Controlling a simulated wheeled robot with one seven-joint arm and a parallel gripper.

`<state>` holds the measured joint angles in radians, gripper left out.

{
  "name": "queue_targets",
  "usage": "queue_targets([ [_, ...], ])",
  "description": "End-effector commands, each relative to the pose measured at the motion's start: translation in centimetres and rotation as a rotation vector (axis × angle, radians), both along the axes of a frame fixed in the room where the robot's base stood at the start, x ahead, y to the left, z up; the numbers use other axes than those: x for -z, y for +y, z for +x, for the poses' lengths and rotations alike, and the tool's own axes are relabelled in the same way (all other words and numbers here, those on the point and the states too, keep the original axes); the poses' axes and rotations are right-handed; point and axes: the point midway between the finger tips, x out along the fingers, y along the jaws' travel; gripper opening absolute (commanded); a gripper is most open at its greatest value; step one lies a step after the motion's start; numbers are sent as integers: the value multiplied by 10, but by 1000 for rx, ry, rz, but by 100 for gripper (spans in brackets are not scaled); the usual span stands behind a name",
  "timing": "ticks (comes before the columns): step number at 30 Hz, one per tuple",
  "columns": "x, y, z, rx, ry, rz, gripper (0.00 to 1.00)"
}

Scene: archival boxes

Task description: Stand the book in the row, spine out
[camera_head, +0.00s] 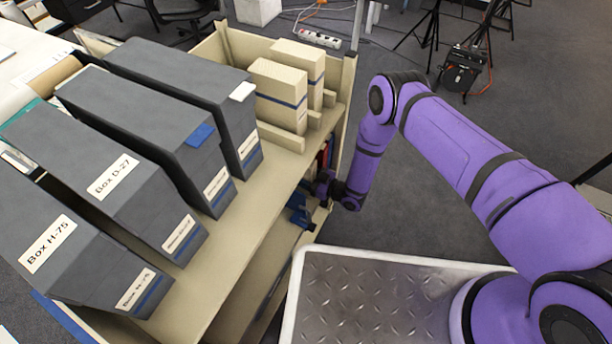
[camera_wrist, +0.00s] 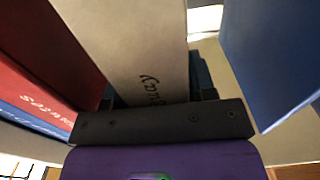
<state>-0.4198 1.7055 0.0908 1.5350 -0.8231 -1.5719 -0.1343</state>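A cream book (camera_wrist: 135,45) with dark lettering on its spine stands in the middle of the wrist view, spine toward me. My gripper (camera_wrist: 155,98) has a dark finger at each side of it and looks shut on it. A red book (camera_wrist: 45,60) with pale lettering stands to its left, and a blue book (camera_wrist: 265,50) leans to its right with a gap between. In the head view my gripper (camera_head: 318,187) reaches into the lower level of the shelf cart (camera_head: 235,262); the cream book cannot be made out there.
Grey archival boxes (camera_head: 140,110) and cream boxes (camera_head: 278,95) stand on the cart's top. A blue object (camera_head: 299,208) shows on the level below. A second blue book (camera_wrist: 30,115) lies beside the red one. Open floor (camera_head: 400,200) is right of the cart.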

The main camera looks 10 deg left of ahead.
Motion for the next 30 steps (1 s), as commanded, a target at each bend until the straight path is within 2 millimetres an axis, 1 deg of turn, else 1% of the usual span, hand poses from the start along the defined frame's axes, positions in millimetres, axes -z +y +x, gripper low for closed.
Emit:
queue_targets([
  [1, 0, 0, 0, 0, 0, 0, 63],
  [2, 0, 0, 0, 0, 0, 0, 70],
  [3, 0, 0, 0, 0, 0, 0, 72],
  [12, -2, 0, 0, 0, -1, 1, 72],
  [14, -2, -4, -1, 1, 0, -1, 72],
  [17, -2, -16, -5, 2, 3, -2, 72],
  [27, -2, -79, -27, 2, 3, -1, 72],
  [30, -2, -94, -32, 2, 1, -1, 72],
])
